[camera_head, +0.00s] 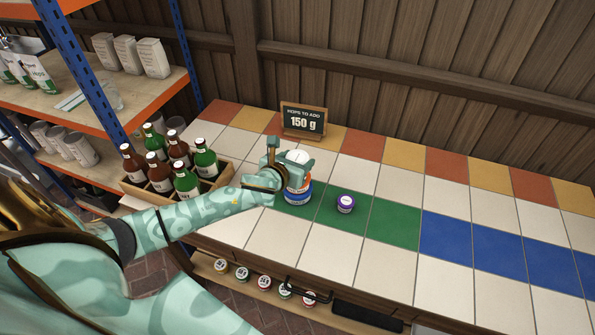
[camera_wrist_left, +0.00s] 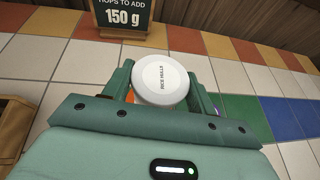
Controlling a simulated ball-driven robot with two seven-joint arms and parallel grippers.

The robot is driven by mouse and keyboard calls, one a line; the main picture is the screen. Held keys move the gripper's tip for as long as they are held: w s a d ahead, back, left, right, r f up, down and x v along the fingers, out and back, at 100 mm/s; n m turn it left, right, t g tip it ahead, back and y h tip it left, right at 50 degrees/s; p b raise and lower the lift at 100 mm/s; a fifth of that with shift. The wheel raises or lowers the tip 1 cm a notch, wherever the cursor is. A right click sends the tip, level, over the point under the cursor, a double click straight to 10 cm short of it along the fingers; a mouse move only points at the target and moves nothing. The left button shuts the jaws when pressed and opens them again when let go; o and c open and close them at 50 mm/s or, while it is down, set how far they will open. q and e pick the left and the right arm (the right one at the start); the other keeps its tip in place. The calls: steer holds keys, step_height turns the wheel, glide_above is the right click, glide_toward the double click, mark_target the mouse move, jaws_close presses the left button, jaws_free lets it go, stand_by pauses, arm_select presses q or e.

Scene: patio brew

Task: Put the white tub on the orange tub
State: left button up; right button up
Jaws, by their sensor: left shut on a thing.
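My left gripper (camera_head: 290,165) is shut on the white tub (camera_head: 298,157), whose round white lid shows between the fingers. In the left wrist view the lid of the white tub (camera_wrist_left: 161,80) reads "RICE HULLS", and the fingers flank it. I cannot tell whether the white tub touches the orange tub. My right gripper is not in view.
A purple-lidded tub (camera_head: 346,203) stands to the right on green tiles. A wooden crate of bottles (camera_head: 212,186) is at the left, and a "150 g" sign (camera_head: 303,119) stands behind. The counter's right side is clear. Several small tubs sit on a lower shelf (camera_head: 263,292).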

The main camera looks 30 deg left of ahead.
arm_select(q)
steer(key=f, duration=0.1)
steer(key=f+b, duration=0.2)
steer(key=f, duration=0.1)
steer(key=shift+w+a, duration=0.1)
steer(key=shift+w, duration=0.15)
steer(key=shift+r, duration=0.15)
steer(key=o, duration=1)
